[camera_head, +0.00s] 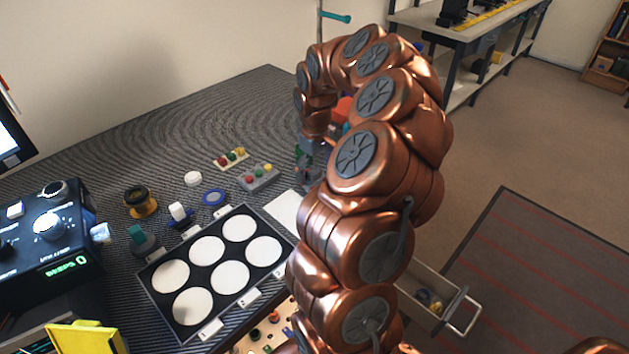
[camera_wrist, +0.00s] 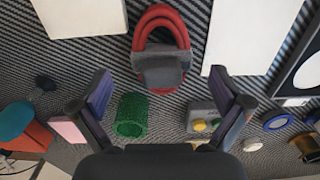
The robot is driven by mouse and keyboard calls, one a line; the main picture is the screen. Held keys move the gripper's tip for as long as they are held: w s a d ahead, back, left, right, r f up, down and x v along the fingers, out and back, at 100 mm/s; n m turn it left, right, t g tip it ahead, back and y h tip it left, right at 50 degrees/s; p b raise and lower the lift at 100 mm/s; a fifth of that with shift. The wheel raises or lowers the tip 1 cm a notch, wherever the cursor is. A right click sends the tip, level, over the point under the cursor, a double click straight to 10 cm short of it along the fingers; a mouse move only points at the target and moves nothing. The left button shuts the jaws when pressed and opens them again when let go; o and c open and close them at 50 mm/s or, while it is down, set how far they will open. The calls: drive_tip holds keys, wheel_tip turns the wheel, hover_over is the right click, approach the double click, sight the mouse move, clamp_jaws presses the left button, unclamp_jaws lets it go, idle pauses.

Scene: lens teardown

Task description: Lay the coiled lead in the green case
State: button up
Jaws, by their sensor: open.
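In the wrist view, a red coil (camera_wrist: 181,27) of thick loops, which looks like the coiled lead, lies on the dark ribbed mat with a grey block (camera_wrist: 160,70) at its near end. A rough green cylinder (camera_wrist: 130,113) with a round end facing me lies nearer, just left of centre. In the head view my arm hides most of this area.
A grey box with coloured buttons (camera_head: 258,176) and a black tray with white discs (camera_head: 262,216) stand left of my arm. White panels (camera_wrist: 255,35) flank the coil. An open drawer (camera_head: 418,284) holding small parts is at right. Bare mat shows at the back left.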

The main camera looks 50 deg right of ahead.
sight(315, 170)
drive_tip(key=shift+a+f, duration=0.1)
drive_tip(key=shift+f, duration=1.45)
drive_tip(key=c, duration=1.4)
drive_tip(key=shift+r, duration=0.15)
drive_tip(key=shift+r, duration=1.7)
drive_tip(key=s+b, duration=0.1)
drive_tip(key=s, duration=0.4)
drive_tip(key=s+a+r+b, duration=0.1)
drive_tip(key=s, duration=0.4)
drive_tip(key=s+a+b, duration=0.1)
drive_tip(key=s, duration=0.5)
drive_tip(key=shift+r, duration=0.2)
